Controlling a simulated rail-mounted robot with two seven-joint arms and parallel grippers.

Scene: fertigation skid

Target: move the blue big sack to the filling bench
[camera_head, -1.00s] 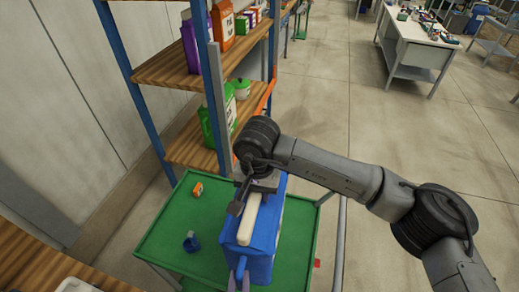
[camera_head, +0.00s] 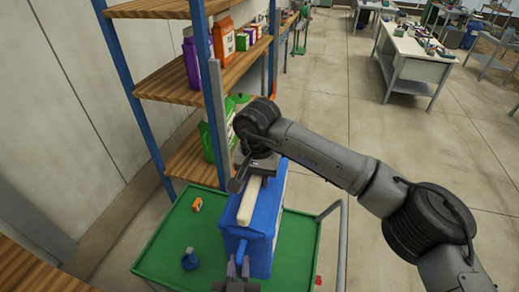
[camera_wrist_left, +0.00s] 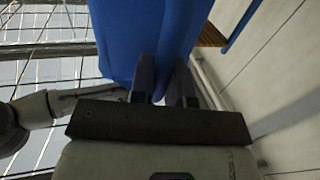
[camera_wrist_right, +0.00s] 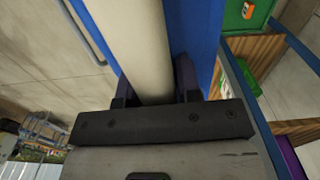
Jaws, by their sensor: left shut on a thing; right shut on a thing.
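The blue big sack (camera_head: 262,235) has a cream strip along its top and is over the right part of the green cart top (camera_head: 160,245). I cannot tell whether its base touches the cart. My right gripper (camera_head: 258,176) is shut on the cream strip (camera_wrist_right: 140,45) at the sack's far end, with a finger on each side. My left gripper (camera_head: 238,268) is shut on the sack's near end; its fingers also show in the left wrist view (camera_wrist_left: 160,85), against the blue cloth (camera_wrist_left: 150,35). I cannot tell which bench is the filling bench.
A small orange box (camera_head: 197,204) and a small blue bottle (camera_head: 190,259) sit on the cart's left side. A wooden shelf rack (camera_head: 165,88) with jugs and bags stands behind. A white-topped bench (camera_head: 420,45) is at the back right. The floor (camera_head: 350,100) between is clear.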

